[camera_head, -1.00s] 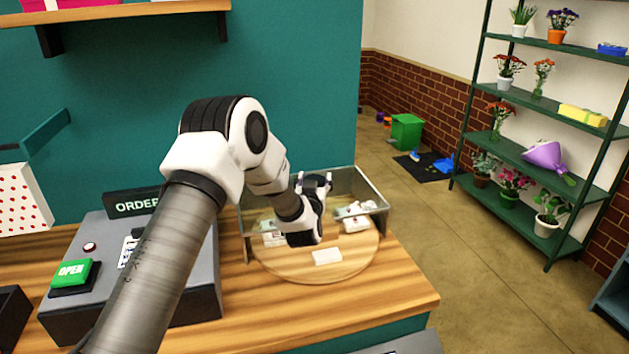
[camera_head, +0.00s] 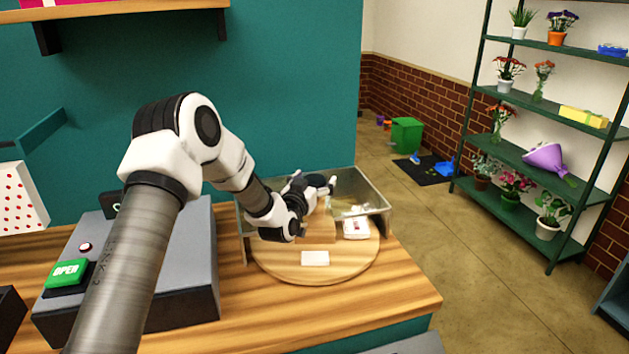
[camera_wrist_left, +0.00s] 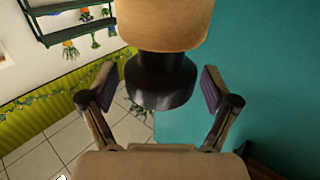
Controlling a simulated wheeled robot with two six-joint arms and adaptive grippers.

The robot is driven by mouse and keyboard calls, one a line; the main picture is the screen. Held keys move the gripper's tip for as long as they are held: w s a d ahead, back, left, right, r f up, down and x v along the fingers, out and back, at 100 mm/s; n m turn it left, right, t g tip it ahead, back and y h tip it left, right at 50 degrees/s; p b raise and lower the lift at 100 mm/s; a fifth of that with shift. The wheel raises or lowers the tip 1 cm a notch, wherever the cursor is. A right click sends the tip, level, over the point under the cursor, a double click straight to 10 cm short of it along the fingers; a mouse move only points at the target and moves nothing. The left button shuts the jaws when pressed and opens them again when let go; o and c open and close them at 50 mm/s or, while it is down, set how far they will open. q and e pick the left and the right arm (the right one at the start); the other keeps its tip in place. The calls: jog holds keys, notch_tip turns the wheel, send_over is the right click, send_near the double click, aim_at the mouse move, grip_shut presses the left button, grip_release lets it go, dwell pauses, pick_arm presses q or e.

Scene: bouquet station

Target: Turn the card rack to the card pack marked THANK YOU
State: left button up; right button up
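The card rack (camera_head: 275,264) is a round wooden turntable with a wooden block (camera_head: 318,230) at its middle. A white card pack (camera_head: 356,228) with a small reddish mark sits on its right side. A blank-looking white card (camera_head: 315,258) lies at the front. No THANK YOU marking is readable. My left gripper (camera_head: 318,182) is above the rack, around its dark knob. In the left wrist view the knob (camera_wrist_left: 160,82) is between the open fingers (camera_wrist_left: 160,76), with a gap on each side. My arm hides the rack's left part. My right gripper is not in view.
A clear-walled case (camera_head: 372,196) stands around the back of the rack. A grey order box (camera_head: 185,250) with a green OPEN button (camera_head: 67,272) stands on the counter at left. The wooden counter (camera_head: 400,295) is bare at front right. A plant shelf (camera_head: 530,155) stands far right.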

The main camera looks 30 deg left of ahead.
pick_arm(q)
jog(key=v, duration=1.2)
